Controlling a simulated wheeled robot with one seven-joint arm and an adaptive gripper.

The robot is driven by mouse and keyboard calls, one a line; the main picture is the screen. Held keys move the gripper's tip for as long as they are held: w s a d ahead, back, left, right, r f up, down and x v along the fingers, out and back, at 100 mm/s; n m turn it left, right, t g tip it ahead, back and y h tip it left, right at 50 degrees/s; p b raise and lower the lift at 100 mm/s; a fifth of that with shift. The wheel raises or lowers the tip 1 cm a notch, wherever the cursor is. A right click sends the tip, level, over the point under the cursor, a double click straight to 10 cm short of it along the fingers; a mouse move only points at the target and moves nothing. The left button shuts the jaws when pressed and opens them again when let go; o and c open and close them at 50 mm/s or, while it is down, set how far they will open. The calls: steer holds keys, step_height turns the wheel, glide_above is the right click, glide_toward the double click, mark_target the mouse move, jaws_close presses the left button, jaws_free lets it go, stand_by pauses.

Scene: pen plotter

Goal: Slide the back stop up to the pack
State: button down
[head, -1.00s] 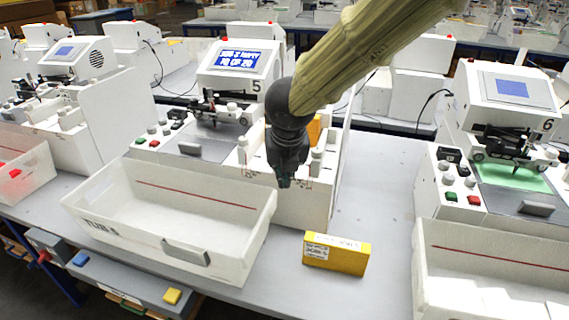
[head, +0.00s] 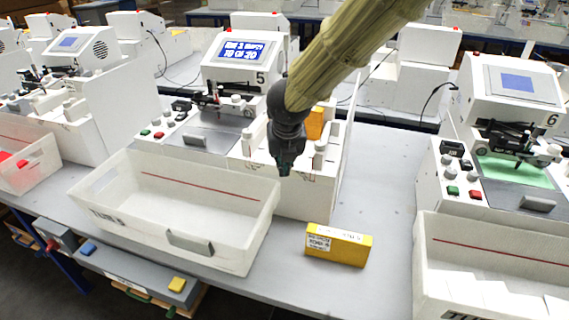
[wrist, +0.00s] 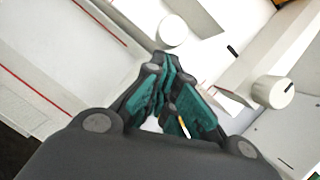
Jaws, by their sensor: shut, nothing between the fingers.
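My gripper (head: 285,170) is shut and empty, pointing down over the white feeder box (head: 303,200) on the right of station 5. Its dark fingers with green pads show in the wrist view (wrist: 168,80). An orange-yellow block (head: 315,123), perhaps the pack, shows partly behind the gripper in the feeder. White round knobs stand on either side of the gripper, one on the left (head: 247,142) and one on the right (head: 320,155). Two knobs also show in the wrist view. I cannot tell for certain which part is the back stop. No contact by the fingers can be made out.
A white tub (head: 262,225) with a red line stands in front of station 5. A yellow labelled box (head: 350,248) lies on the grey table, right of the tub. The station 5 screen (head: 240,50) is lit. Bare table (head: 385,185) lies between stations 5 and 6.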

steer(key=w+d+p, duration=0.1)
steer(key=w, duration=0.2)
steer(key=w+d+p, duration=0.1)
steer(key=w+p, duration=0.1)
steer(key=w, duration=0.1)
steer(key=w+d+p, duration=0.1)
steer(key=w, duration=0.2)
steer(key=shift+w+r, duration=0.15)
steer(key=shift+w, duration=0.05)
steer(key=shift+w+d+p, duration=0.2)
steer(key=shift+w+p, duration=0.15)
steer(key=shift+w, duration=0.2)
steer(key=shift+s, duration=0.1)
